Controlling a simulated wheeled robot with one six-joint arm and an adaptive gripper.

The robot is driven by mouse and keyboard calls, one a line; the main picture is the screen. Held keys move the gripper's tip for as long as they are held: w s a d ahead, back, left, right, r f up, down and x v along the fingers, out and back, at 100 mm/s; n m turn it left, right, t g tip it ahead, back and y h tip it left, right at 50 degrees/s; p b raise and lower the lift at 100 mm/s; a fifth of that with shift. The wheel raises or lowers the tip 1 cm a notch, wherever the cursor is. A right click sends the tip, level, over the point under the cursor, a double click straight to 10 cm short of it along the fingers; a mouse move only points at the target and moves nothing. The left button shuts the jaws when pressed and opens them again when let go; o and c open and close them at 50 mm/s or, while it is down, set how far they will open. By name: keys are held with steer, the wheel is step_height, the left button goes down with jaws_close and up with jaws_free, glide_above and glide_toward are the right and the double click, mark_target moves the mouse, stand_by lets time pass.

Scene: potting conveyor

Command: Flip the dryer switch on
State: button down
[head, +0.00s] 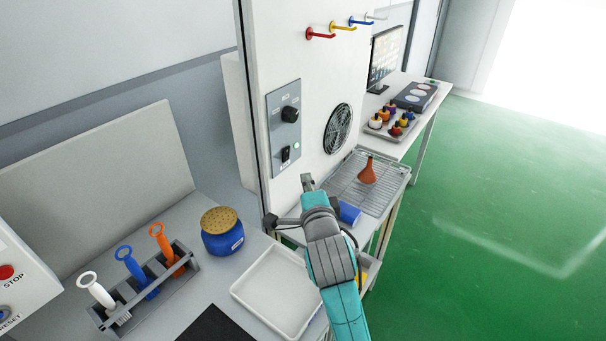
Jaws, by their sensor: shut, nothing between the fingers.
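The dryer switch (286,154) is a small black switch with a light lower part, low on a grey control panel (278,92) on the white upright wall. A black knob (290,114) sits above it, and a small pale green lamp (297,146) is beside it on the right. Which way the switch is set is too small to tell. My gripper (307,181) is shut and empty, below and to the right of the switch and apart from it in the picture. My teal and grey arm hides part of the bench behind it.
A round fan grille (338,129) is right of the panel. A wire rack (381,190) holds an orange funnel (367,171), near a blue cup (349,213). A blue jar (222,237), a tool rack (193,264) and an empty white tray (246,291) stand at the left front.

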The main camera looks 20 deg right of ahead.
steer(key=s+a, duration=0.1)
steer(key=s, duration=0.5)
steer(key=shift+s+f, duration=0.25)
steer(key=shift+f, duration=0.05)
